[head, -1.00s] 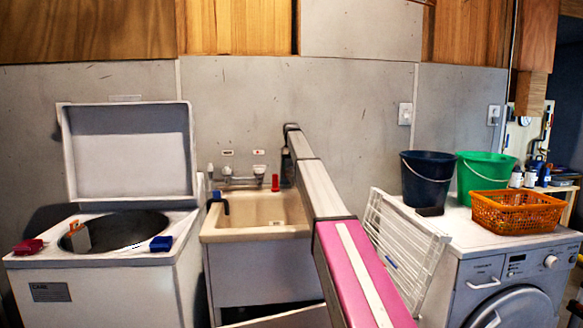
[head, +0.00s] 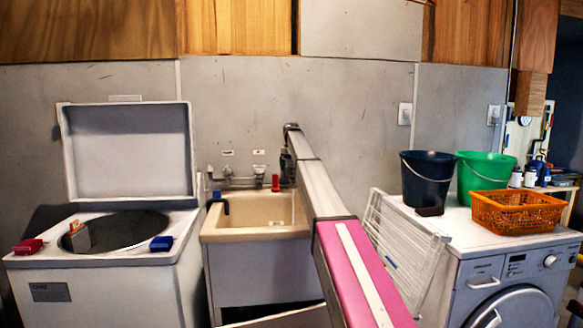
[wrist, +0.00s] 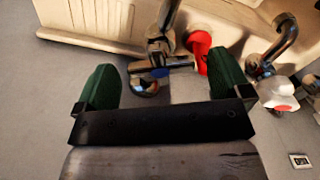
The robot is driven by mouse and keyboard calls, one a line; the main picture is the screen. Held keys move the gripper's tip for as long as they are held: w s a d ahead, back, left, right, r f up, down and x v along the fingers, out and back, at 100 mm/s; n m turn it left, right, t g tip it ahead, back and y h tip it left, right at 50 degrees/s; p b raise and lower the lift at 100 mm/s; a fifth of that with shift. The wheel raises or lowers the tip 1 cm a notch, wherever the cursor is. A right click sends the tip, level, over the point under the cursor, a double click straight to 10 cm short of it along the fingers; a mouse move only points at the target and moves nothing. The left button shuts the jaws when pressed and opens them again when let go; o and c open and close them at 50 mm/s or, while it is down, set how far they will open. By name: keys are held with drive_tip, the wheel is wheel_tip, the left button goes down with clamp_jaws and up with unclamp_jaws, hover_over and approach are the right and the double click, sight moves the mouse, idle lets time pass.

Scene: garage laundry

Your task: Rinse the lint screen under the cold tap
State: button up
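My gripper (wrist: 172,88) is open, its two green fingertips wide apart. A chrome tap (wrist: 160,45) with a small blue mark lies just beyond and between the fingers; I cannot tell whether they touch it. A thin pale streak like running water (head: 293,207) falls into the beige sink (head: 225,236). No lint screen is clearly identifiable; a grey and orange piece (head: 80,237) stands at the open drum of the left machine.
A tap with a red-marked white knob (wrist: 283,104) is beside my gripper. A red object (head: 275,183) is at the sink's back. A white rack (head: 400,250) leans by the right washer, which carries dark blue (head: 428,180) and green buckets and an orange basket (head: 517,212).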

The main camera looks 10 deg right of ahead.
wheel_tip(320, 180, up, 11)
idle(0.8)
drive_tip(key=shift+f, duration=0.1)
